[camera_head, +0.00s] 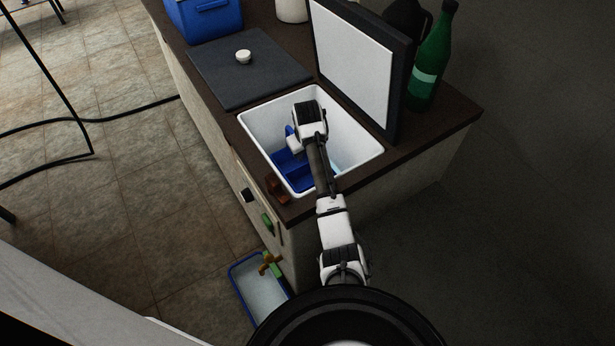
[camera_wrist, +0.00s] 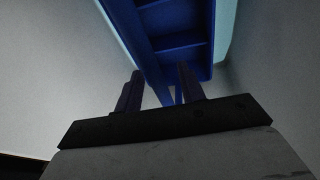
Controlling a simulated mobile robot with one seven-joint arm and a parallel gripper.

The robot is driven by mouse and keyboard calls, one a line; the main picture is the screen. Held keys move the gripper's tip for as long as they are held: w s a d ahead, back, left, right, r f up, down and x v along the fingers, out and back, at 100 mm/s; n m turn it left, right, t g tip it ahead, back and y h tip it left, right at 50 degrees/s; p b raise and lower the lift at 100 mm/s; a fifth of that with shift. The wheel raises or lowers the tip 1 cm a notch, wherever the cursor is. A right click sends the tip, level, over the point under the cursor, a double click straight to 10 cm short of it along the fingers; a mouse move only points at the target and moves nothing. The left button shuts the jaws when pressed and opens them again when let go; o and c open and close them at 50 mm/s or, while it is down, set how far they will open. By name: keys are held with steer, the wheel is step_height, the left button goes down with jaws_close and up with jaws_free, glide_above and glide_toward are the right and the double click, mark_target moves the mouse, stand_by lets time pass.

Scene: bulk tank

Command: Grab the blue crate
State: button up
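The blue crate (camera_head: 290,172) sits low inside the white-lined tank (camera_head: 258,137). A blue upright part of it shows beside my wrist, and my arm hides much of the rest. In the wrist view the crate (camera_wrist: 178,22) fills the top middle, with inner dividers visible. My gripper (camera_wrist: 157,80) is inside the tank with its two dark fingers apart. A blue edge of the crate shows between and beyond the fingers; I cannot tell whether they touch it. In the head view my fingers are hidden by the wrist.
The tank's lid (camera_head: 352,62) stands open along its right side. A green bottle (camera_head: 433,60) stands behind the lid. A grey closed cover (camera_head: 240,75) with a white knob and a blue box (camera_head: 205,18) lie beyond. A blue-rimmed tray (camera_head: 260,292) is on the floor below the taps.

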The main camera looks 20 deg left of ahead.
steer(key=shift+f, duration=0.1)
steer(key=shift+c, duration=0.2)
jaws_close()
